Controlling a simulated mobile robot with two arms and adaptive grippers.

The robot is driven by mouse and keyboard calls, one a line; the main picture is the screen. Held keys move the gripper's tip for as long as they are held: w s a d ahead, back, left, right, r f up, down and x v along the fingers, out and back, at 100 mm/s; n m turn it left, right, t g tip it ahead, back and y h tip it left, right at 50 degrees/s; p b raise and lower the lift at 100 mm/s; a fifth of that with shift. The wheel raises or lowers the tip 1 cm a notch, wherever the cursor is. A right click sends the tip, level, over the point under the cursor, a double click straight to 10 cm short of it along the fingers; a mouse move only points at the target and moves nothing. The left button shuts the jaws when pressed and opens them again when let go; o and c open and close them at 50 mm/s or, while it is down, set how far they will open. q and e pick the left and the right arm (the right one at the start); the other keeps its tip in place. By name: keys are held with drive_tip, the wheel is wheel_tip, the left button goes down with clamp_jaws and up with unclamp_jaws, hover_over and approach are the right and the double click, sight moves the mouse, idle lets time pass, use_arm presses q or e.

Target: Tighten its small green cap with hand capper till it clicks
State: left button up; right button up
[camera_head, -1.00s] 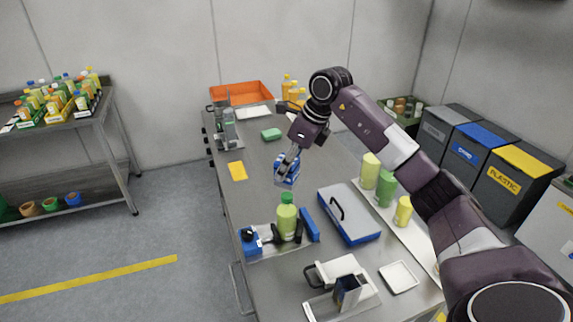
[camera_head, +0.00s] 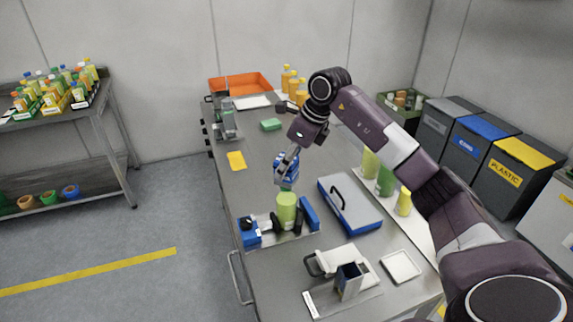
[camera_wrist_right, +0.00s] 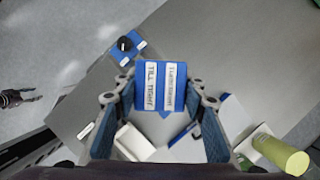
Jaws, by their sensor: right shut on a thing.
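My right gripper (camera_head: 287,158) is shut on the blue hand capper (camera_head: 291,170), holding it by its sides. In the right wrist view the capper (camera_wrist_right: 160,86) sits between the two fingers, with a white "TILL TIGHT" label on top. A light green bottle (camera_head: 287,211) stands upright in a blue-and-black holder (camera_head: 309,212) on the table.
A blue-and-grey case (camera_head: 349,208) lies right of the holder. A white device (camera_head: 342,262) and a white tray (camera_head: 401,266) are nearer. Green and yellow bottles (camera_head: 385,180) stand along the right. A yellow card (camera_head: 236,160) and green block (camera_head: 271,125) lie farther back.

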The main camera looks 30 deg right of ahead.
drive_tip(key=shift+f+b, duration=0.7)
drive_tip(key=shift+f, duration=0.4)
idle(1.0)
drive_tip(key=m, duration=0.2)
drive_tip(key=m+h, duration=0.1)
drive_tip(key=m, duration=0.1)
drive_tip(key=shift+a+r+t+h, duration=0.1)
drive_tip(key=shift+t+h, duration=0.2)
drive_tip(key=shift+t, duration=0.1)
drive_tip(key=shift+m+h+p, duration=0.35)
drive_tip(key=shift+m+h, duration=0.25)
drive_tip(key=shift+m, duration=1.2)
drive_tip(key=m+h, duration=0.1)
drive_tip(key=m, duration=0.3)
drive_tip(key=shift+g+h, duration=0.3)
drive_tip(key=shift+h, duration=0.1)
drive_tip(key=m+h, duration=0.1)
drive_tip(key=m, duration=0.2)
drive_tip(key=shift+g, duration=0.3)
drive_tip(key=shift+r, duration=0.1)
